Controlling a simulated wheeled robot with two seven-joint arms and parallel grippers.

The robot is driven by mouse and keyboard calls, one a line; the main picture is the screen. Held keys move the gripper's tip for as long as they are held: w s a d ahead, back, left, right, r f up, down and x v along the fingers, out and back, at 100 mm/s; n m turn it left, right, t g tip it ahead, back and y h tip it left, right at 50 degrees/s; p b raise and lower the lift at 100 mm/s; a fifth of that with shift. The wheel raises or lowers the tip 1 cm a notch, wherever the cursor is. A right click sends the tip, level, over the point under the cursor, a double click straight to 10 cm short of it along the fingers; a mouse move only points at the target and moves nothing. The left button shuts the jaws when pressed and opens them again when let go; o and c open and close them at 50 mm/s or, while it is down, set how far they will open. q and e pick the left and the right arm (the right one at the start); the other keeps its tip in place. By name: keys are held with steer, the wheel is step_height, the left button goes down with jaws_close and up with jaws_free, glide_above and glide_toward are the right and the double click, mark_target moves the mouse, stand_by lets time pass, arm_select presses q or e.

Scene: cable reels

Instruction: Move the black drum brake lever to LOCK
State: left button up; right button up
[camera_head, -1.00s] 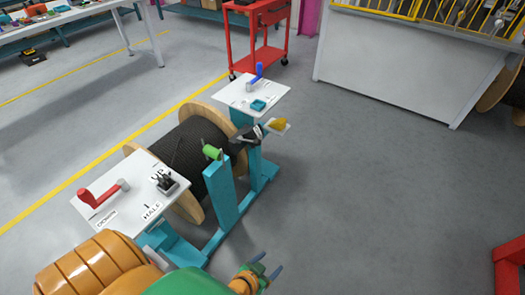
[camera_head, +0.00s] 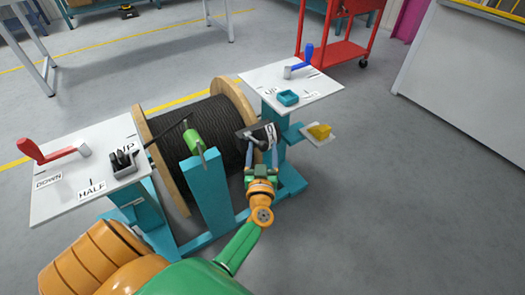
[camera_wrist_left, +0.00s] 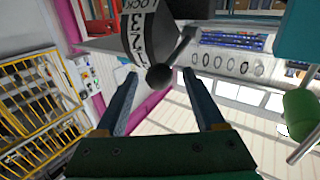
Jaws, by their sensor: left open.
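The black brake lever shows in the left wrist view as a thin dark rod with a round black knob (camera_wrist_left: 160,77). A curved plate (camera_wrist_left: 137,35) with a white strip lettered LOCK is just behind the knob. My left gripper (camera_wrist_left: 162,98) is open, its two fingers either side of the knob; I cannot tell whether they touch it. In the head view my left gripper (camera_head: 262,153) is at the dark brake plate (camera_head: 246,133), right of the cable drum (camera_head: 205,133). The lever is hard to make out there. My right gripper is not in view.
A left panel (camera_head: 60,196) carries a red lever (camera_head: 50,152) and HALF and DOWN labels. A right panel (camera_head: 320,88) holds a blue lever (camera_head: 303,62). A teal post (camera_head: 210,200) with a green cylinder (camera_head: 193,141) stands left of my arm. Floor at right is clear.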

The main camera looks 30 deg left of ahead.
arm_select(q)
jaws_close()
stand_by(1.3)
